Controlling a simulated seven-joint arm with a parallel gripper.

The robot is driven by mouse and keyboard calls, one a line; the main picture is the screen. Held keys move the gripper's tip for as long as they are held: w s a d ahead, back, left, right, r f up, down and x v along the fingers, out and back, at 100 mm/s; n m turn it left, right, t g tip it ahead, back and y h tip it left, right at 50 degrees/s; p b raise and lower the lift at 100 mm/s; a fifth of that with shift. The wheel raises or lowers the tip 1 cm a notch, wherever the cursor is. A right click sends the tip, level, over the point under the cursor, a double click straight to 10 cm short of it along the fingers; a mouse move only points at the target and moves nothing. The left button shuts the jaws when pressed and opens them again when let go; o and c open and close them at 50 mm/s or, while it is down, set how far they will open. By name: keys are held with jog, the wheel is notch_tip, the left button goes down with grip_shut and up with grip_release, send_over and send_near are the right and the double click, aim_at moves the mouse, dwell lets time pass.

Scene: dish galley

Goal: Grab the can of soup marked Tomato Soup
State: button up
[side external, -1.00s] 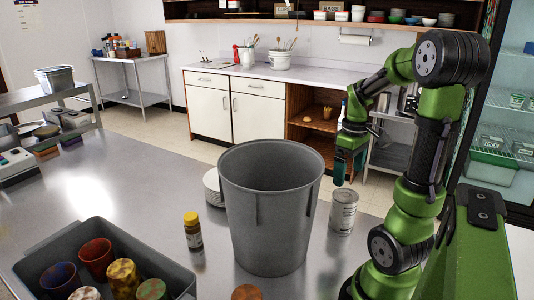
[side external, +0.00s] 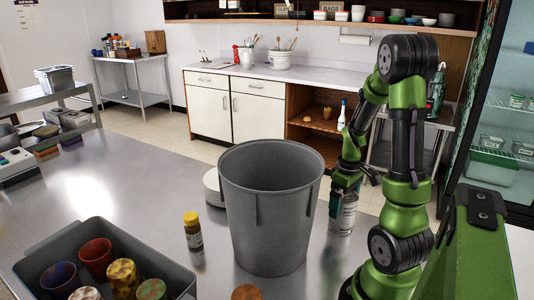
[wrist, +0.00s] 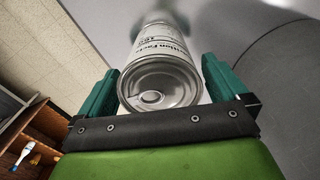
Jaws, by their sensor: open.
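A silver-topped can (side external: 343,215) with a pale label stands upright on the steel table, right of the large grey bin. In the wrist view the can (wrist: 160,75) shows its pull-tab lid and small label print; the words Tomato Soup cannot be read. My gripper (side external: 346,190) is at the top of the can, pointing down. In the wrist view my gripper (wrist: 160,88) is open, with one green finger on each side of the can's upper part. Whether either finger touches it cannot be told. The gripper hides part of the can in the side view.
The tall grey bin (side external: 270,215) stands close left of the can. A small brown bottle with a yellow cap (side external: 193,230) and a grey tub (side external: 180,272) of coloured cups are farther left. A white round object (side external: 212,188) is partly behind the bin.

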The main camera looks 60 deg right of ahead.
jog(key=shift+c, duration=0.3)
jog(key=c, duration=1.3)
jog(key=shift+o, duration=0.2)
jog(key=shift+r, duration=0.1)
